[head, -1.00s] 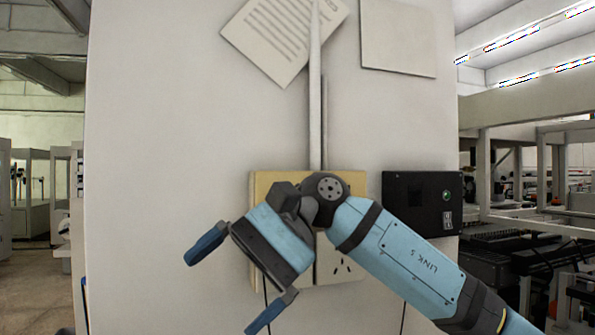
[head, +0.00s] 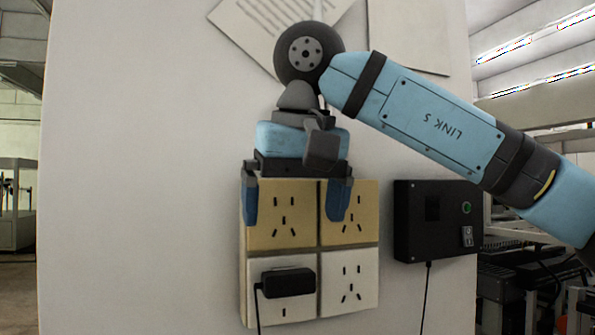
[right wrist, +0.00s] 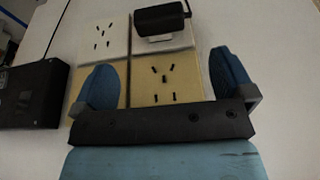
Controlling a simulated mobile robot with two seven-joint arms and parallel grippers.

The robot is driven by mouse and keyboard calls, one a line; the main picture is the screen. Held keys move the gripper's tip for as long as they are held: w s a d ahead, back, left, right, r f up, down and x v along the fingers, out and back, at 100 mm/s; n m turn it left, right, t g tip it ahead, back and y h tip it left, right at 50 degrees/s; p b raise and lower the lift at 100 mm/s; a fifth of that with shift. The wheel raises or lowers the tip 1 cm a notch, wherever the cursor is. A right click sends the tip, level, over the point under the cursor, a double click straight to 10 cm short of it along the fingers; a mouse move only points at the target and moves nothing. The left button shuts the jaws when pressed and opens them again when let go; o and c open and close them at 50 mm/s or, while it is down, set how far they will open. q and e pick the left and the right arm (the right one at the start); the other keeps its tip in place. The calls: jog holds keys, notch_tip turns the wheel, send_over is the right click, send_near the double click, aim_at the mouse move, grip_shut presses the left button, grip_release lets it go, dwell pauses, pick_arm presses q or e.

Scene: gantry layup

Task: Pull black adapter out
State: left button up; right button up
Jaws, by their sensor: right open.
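The black adapter (head: 288,282) is plugged into the lower left white socket (head: 266,311) of the wall panel, with its cord hanging down. In the right wrist view the adapter (right wrist: 160,18) is at the top, beyond the fingers. My right gripper (head: 292,205) is open and empty, pointing down in front of the upper sockets and above the adapter. In the right wrist view its blue fingers (right wrist: 165,80) are spread on either side of a yellow socket (right wrist: 166,88). My left gripper is not in view.
A black box (head: 437,220) with a switch and green button is mounted right of the panel, its cable hanging down. Papers (head: 408,35) are on the wall above. The wall (head: 140,200) left of the panel is clear.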

aim_at(292, 275)
jog(key=p+x, duration=0.1)
jog(key=x, duration=0.8)
jog(key=shift+w, duration=0.1)
jog(key=shift+c, duration=0.2)
jog(key=c, duration=1.1)
jog(key=shift+s+d+b, duration=0.2)
jog(key=shift+s+b, duration=0.1)
jog(key=shift+s, duration=0.5)
jog(key=shift+s+d, duration=0.2)
jog(key=shift+s, duration=0.3)
jog(key=shift+s+d+b, duration=0.25)
jog(key=shift+s+b, duration=0.1)
jog(key=shift+s, duration=0.45)
jog(key=shift+s+d+b, duration=0.25)
jog(key=shift+s+b, duration=0.05)
jog(key=shift+s, duration=0.5)
